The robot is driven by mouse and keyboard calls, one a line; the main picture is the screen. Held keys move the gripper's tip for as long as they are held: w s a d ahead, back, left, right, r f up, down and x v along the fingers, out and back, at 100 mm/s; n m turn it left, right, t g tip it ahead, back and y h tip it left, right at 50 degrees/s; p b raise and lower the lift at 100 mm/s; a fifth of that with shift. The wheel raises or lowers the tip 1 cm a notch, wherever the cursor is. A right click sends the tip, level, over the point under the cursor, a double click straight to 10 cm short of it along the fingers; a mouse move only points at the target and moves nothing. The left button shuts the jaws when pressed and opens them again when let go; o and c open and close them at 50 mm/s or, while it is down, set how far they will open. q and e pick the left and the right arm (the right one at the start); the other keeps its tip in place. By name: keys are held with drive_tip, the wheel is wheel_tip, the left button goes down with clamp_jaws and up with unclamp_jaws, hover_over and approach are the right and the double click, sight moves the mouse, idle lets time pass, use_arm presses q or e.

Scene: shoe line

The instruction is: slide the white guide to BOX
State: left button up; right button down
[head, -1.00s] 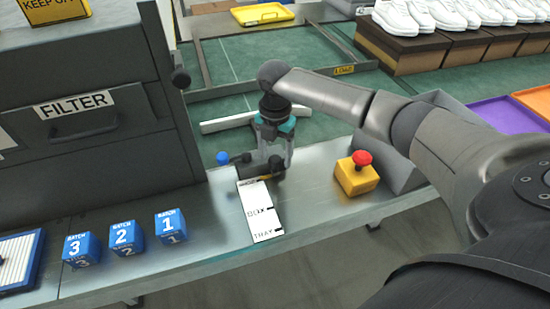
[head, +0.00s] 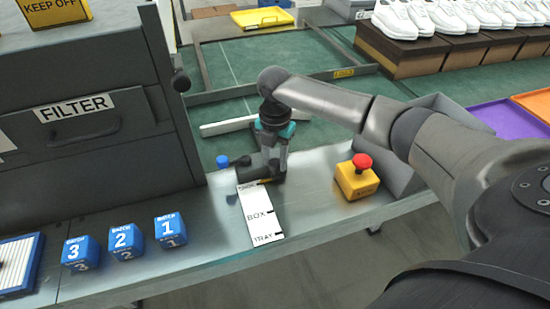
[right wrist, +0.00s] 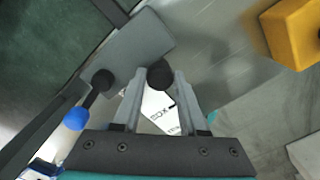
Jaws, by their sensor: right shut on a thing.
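The white guide (head: 228,125) is a long pale bar lying across the green belt behind the steel ledge. A white scale plate (head: 260,222) on the ledge reads BOX in its middle and TRAY at its front end; its far end, with a partly covered word, lies by a dark slide block (head: 246,172). My right gripper (head: 273,174) is over this block, pointing down. In the right wrist view, its fingers (right wrist: 160,80) are shut on a round black knob (right wrist: 160,74). A small blue knob (head: 222,160) stands left of the block. My left gripper is out of view.
A yellow box with a red button (head: 356,178) stands on the ledge to the right. Blue batch cubes (head: 122,242) stand on the left, below the dark filter cabinet (head: 90,120). The ledge around the scale plate is clear.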

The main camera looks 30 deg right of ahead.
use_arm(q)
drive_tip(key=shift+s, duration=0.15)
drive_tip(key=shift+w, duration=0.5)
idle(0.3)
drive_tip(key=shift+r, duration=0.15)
use_arm(e)
drive_tip(key=shift+s+r+p, duration=0.1)
drive_tip(key=shift+s+p, duration=0.15)
drive_tip(key=shift+p, duration=0.2)
drive_tip(key=s+p, duration=0.2)
drive_tip(key=s+a+p, duration=0.1)
drive_tip(key=s+p, duration=0.1)
drive_tip(key=p, duration=0.1)
drive_tip(key=s+p, duration=0.2)
drive_tip(key=s, duration=0.1)
drive_tip(key=shift+a+p, duration=0.25)
drive_tip(key=shift+p, duration=0.1)
drive_tip(key=shift+s+a+p, duration=0.2)
drive_tip(key=shift+s+p, duration=0.25)
drive_tip(key=shift+s, duration=0.15)
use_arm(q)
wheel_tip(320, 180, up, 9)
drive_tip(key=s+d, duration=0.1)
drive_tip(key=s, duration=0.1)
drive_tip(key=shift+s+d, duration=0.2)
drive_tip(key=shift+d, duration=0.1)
use_arm(e)
drive_tip(key=shift+s, duration=0.1)
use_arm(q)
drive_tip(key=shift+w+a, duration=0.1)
